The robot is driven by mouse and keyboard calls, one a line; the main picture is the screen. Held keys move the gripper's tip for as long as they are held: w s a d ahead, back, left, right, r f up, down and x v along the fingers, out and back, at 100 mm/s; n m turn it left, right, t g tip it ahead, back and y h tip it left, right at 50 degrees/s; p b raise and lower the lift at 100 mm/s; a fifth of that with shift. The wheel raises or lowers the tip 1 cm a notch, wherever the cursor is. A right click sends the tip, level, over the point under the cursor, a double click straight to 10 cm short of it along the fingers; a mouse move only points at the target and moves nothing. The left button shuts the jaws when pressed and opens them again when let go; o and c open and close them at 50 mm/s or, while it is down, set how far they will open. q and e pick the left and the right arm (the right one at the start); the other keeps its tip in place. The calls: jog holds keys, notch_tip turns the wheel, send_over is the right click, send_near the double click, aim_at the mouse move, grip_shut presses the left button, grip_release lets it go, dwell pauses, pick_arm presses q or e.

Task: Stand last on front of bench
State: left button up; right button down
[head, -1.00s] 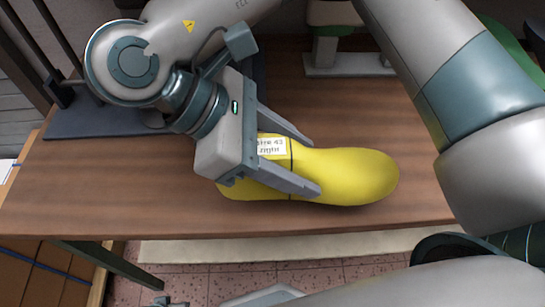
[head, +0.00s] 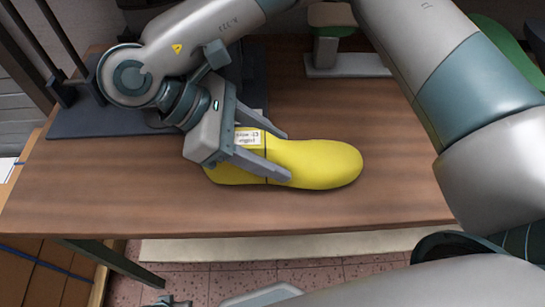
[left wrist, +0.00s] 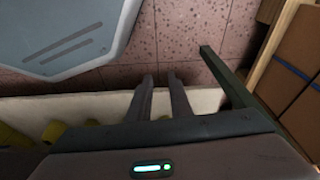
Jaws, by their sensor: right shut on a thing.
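A yellow shoe last (head: 325,165) with a white label and a dark line across it is at the middle of the brown wooden bench (head: 90,205), toe to the right. It looks level, at or very close to the bench top; its underside is hidden. My right gripper (head: 285,157) is shut on it from the left, one finger on each side near the label. My left gripper (left wrist: 160,77) shows in the left wrist view, empty, with a gap between its fingers, pointing down over the floor.
A dark base plate (head: 95,123) with upright posts is at the back left. A grey stand (head: 345,65) is at the back. Cardboard boxes (head: 45,275) stand at lower left. The bench's front strip is clear. Yellow things (left wrist: 55,130) lie on a pale surface.

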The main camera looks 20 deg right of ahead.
notch_tip(320, 180, down, 2)
jog(key=shift+f, duration=0.35)
pick_arm(q)
jog(key=shift+w+f, duration=0.1)
jog(key=shift+f, duration=0.35)
pick_arm(e)
jog(key=shift+f, duration=0.15)
